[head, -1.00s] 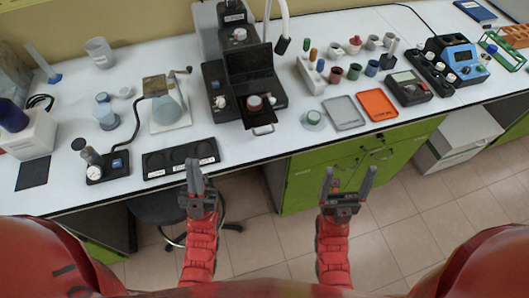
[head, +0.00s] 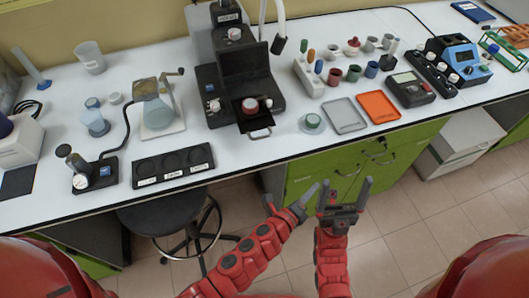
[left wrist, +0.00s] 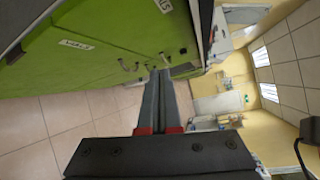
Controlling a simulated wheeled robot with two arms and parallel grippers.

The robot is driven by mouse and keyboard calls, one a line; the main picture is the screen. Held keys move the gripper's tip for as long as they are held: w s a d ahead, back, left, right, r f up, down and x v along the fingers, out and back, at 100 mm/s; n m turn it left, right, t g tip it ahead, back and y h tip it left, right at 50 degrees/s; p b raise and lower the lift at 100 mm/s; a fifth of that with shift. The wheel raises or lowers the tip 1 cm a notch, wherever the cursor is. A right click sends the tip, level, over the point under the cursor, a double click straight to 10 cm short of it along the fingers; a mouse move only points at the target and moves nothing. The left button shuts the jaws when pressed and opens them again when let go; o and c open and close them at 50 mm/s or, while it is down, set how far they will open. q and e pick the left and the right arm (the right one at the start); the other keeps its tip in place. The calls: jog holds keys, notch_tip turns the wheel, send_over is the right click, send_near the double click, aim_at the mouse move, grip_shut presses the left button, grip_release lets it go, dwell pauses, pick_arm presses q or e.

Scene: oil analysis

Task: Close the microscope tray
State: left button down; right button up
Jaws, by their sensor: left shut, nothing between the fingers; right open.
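The black microscope (head: 241,68) stands at the back of the white bench. Its tray (head: 254,126) sticks out at the front, with a metal handle (head: 260,134) on its front edge. A small round item with a red top (head: 250,106) sits at the tray. My left gripper (head: 309,194) is shut and empty, in front of the bench and below and right of the tray, apart from it. In the left wrist view its fingers (left wrist: 161,100) lie together beside the green cabinet. My right gripper (head: 343,188) is open and empty, close to the right of my left one.
A black three-well holder (head: 173,168) lies left of the tray. A round white-and-green dish (head: 312,123), a grey tray (head: 346,114) and an orange tray (head: 378,106) lie to its right. Green cabinets (head: 335,167) and a black stool (head: 172,212) are below the bench.

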pick_arm(q)
jog(key=s+a+r+m+t+y+b, duration=0.15)
jog(key=s+a+r+t+y, duration=0.3)
jog(key=y, duration=0.45)
jog(key=s+a+r+m+t+y+b, duration=0.1)
jog(key=s+a+r+t+y+b, duration=0.1)
jog(key=s+a+r+y, duration=0.45)
jog(key=shift+y, duration=0.85)
jog(key=shift+w+d+r+p+x, duration=0.1)
jog(key=shift+d+r+p+x, duration=0.25)
jog(key=shift+x, duration=2.45)
jog(key=shift+w+d+r+p+x, duration=0.15)
jog(key=shift+d+p+x, duration=0.25)
jog(key=shift+x, duration=2.35)
jog(key=shift+d+r+p+x, duration=0.3)
jog(key=shift+p+x, duration=0.15)
jog(key=shift+x, duration=2.35)
